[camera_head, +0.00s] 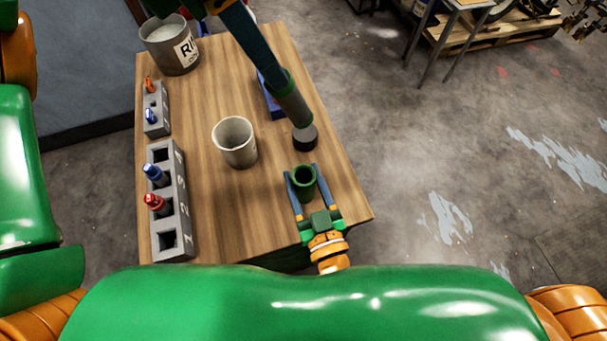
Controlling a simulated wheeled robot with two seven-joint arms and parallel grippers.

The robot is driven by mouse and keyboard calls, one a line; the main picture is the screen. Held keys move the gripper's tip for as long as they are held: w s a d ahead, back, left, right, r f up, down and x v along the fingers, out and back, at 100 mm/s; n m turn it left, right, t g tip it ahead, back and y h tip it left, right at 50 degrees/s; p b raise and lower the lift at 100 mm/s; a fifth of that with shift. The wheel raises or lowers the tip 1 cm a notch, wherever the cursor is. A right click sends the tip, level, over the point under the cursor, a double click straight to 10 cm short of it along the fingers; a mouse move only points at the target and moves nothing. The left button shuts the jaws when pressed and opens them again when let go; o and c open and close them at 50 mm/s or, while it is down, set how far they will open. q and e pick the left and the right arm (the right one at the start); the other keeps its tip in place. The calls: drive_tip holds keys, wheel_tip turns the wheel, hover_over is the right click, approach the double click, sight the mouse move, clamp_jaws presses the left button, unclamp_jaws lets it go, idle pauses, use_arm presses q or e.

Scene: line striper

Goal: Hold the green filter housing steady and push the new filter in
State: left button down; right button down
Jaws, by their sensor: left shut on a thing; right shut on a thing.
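The green filter housing (303,172) stands upright near the right front edge of the table, its open top facing up. My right gripper (302,180) is shut on it, one blue finger on each side. My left gripper (273,76) reaches down from the top, shut on a grey cylinder (294,108) with a green upper part, which looks like the new filter. The cylinder is tilted in the picture and is apart from the housing, above and behind it. The far finger of my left gripper is hidden.
A dark round piece (305,140) is just below the cylinder. An empty beige cup (235,143) stands mid-table. Grey slotted racks (181,236) (163,103) with red, blue and orange pieces line the left edge. A labelled bucket (164,52) is back left; a blue object (269,102) is partly hidden.

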sight(307, 107)
use_arm(q)
drive_tip(key=shift+f, duration=0.1)
drive_tip(key=d+f+n+y, duration=0.1)
drive_tip(key=f, duration=0.2)
drive_tip(key=w+d+f+n+g+y, duration=0.1)
drive_tip(key=f+n, duration=0.1)
drive_tip(key=f, duration=0.1)
drive_tip(key=w+d+f+n+y, duration=0.1)
drive_tip(key=d+f, duration=0.1)
drive_tip(key=f, duration=0.1)
drive_tip(key=shift+g+y, duration=0.3)
drive_tip(key=shift+g, duration=0.1)
drive_tip(key=shift+a+f, duration=0.1)
drive_tip(key=shift+f, duration=2.75)
wheel_tip(307, 107, down, 9)
drive_tip(key=shift+f, duration=0.15)
idle(3.2)
